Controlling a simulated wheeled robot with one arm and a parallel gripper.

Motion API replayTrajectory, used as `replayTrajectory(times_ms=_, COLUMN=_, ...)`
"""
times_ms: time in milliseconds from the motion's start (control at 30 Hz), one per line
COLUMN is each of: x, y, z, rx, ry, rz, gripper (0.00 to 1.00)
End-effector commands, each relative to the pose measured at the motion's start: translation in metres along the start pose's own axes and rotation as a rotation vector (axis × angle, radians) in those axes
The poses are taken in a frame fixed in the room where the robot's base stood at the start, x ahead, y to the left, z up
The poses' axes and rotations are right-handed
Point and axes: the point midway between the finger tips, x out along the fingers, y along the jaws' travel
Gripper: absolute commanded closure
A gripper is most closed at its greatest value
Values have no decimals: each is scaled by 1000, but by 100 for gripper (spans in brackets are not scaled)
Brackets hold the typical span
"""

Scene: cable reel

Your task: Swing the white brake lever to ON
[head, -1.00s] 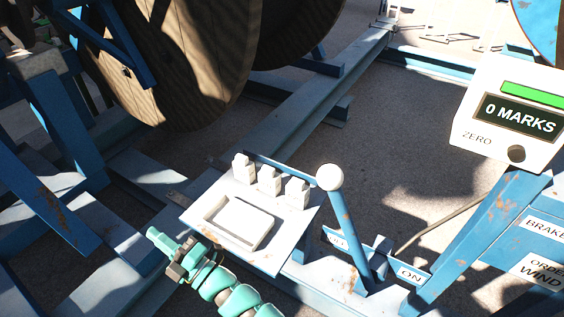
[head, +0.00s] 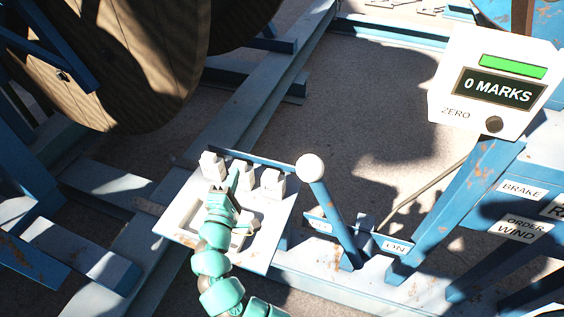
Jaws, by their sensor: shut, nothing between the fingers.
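The brake lever is a blue bar (head: 334,222) with a white ball knob (head: 310,168) on top. It leans up and to the left from its pivot in the blue frame. An ON label (head: 396,247) sits to the right of the lever's foot. Another label (head: 320,226), partly hidden by the lever, sits at its left. My gripper (head: 222,182) is teal, shut and empty. It is over the white tray, left of the knob and clearly apart from it.
A white tray (head: 176,226) with several white blocks (head: 271,183) lies under and beside my gripper. A counter box (head: 450,92) reading 0 MARKS stands on a blue post (head: 462,190) at right. A large wooden reel (head: 120,70) stands at upper left.

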Motion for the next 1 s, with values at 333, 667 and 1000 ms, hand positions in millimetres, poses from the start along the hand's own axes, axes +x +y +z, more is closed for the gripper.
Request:
replayTrajectory(times_ms=333, x=0, y=-27, z=73, rx=-90, ry=-285, rz=-128, gripper=100)
replayTrajectory(times_ms=667, x=0, y=-29, z=74, rx=-115, ry=-291, rz=-137, gripper=100)
replayTrajectory(times_ms=1000, x=23, y=-28, z=83, rx=-117, ry=-294, rz=-137, gripper=100)
